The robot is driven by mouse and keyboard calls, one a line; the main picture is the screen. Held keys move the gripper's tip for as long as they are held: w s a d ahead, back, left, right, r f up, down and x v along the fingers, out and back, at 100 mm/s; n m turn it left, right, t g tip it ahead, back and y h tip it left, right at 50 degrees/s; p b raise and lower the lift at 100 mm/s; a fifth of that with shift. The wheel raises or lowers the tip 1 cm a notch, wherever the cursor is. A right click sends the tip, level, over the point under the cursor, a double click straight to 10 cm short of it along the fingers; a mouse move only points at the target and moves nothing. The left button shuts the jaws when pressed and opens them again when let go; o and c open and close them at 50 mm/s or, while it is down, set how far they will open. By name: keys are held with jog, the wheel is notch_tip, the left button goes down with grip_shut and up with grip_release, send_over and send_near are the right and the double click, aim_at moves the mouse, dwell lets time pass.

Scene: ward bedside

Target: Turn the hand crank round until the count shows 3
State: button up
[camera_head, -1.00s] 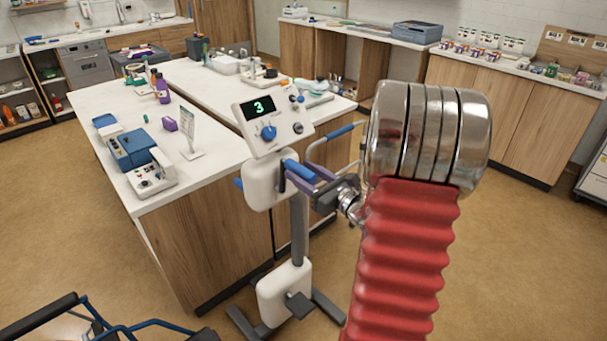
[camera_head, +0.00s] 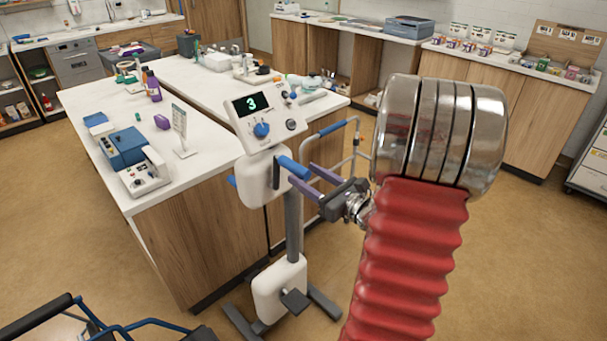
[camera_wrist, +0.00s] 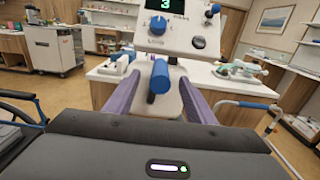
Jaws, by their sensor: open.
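The crank machine (camera_head: 259,180) stands on a grey post with a white body. Its panel display (camera_head: 251,104) reads 3, and the display shows in the wrist view (camera_wrist: 160,4) as 3 too. The blue crank handle (camera_head: 293,167) sticks out from the body toward my arm. My gripper (camera_head: 304,176) is open, its two purple fingers at the handle's near end. In the wrist view the handle (camera_wrist: 159,78) lies between the spread fingers, with a gap on each side.
A white-topped table (camera_head: 180,85) stands behind and left of the machine, with a blue box device (camera_head: 124,148) on it. A walker frame (camera_head: 335,150) stands close right of the machine. A blue-framed chair (camera_head: 90,318) is at the lower left.

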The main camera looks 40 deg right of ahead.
jog(key=shift+s, duration=1.3)
jog(key=shift+s, duration=0.1)
